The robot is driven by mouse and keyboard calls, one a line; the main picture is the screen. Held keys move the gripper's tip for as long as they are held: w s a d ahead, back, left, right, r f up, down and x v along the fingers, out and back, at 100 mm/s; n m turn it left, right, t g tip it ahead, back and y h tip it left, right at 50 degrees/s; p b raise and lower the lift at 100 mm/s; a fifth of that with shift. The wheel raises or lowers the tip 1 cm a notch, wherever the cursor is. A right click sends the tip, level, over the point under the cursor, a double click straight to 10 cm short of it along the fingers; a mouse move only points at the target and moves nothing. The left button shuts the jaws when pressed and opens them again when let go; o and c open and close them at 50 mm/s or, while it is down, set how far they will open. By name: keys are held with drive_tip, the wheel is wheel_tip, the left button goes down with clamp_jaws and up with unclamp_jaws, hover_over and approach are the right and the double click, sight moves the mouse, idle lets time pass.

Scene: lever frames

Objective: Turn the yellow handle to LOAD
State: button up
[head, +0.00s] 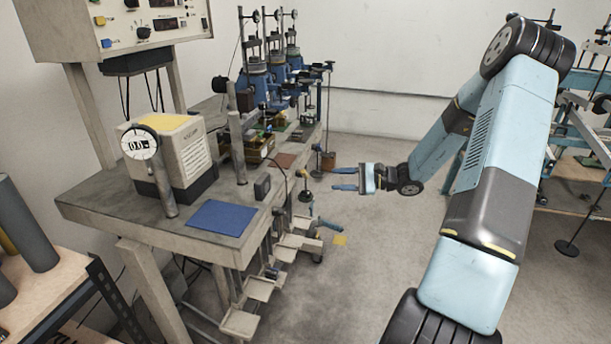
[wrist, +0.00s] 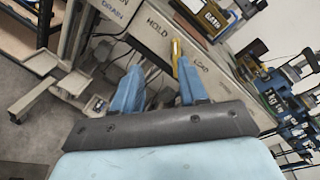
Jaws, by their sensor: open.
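In the wrist view, the yellow handle (wrist: 175,55) is a slim bar on the pale panel, between the HOLD label (wrist: 157,27) and the LOAD label (wrist: 201,67). A DRAIN label (wrist: 112,13) is further left. My gripper (wrist: 158,70) has its two blue fingers spread, with nothing between them. The handle shows just beyond the right finger's tip; whether they touch cannot be told. In the head view, my gripper (head: 336,179) is open beside the bench's right side, pointing left. I cannot make out the handle clearly in the head view.
The bench (head: 90,207) carries a dial gauge (head: 139,142), a blue mat (head: 221,217) and several blue machines (head: 258,88). Pedals (head: 240,322) hang below its right side. Floor below my arm is clear.

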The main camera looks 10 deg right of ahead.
sight(307, 174)
drive_tip(key=w+a, duration=0.2)
drive_tip(key=a, duration=0.1)
drive_tip(key=w+a+f+m+t, duration=0.1)
drive_tip(key=w+a, duration=0.2)
drive_tip(key=w+a+f+m+t, duration=0.1)
drive_tip(key=w+a, duration=0.2)
drive_tip(key=shift+w+a, duration=0.15)
drive_tip(key=shift+w, duration=0.1)
idle(0.3)
clamp_jaws()
idle(0.4)
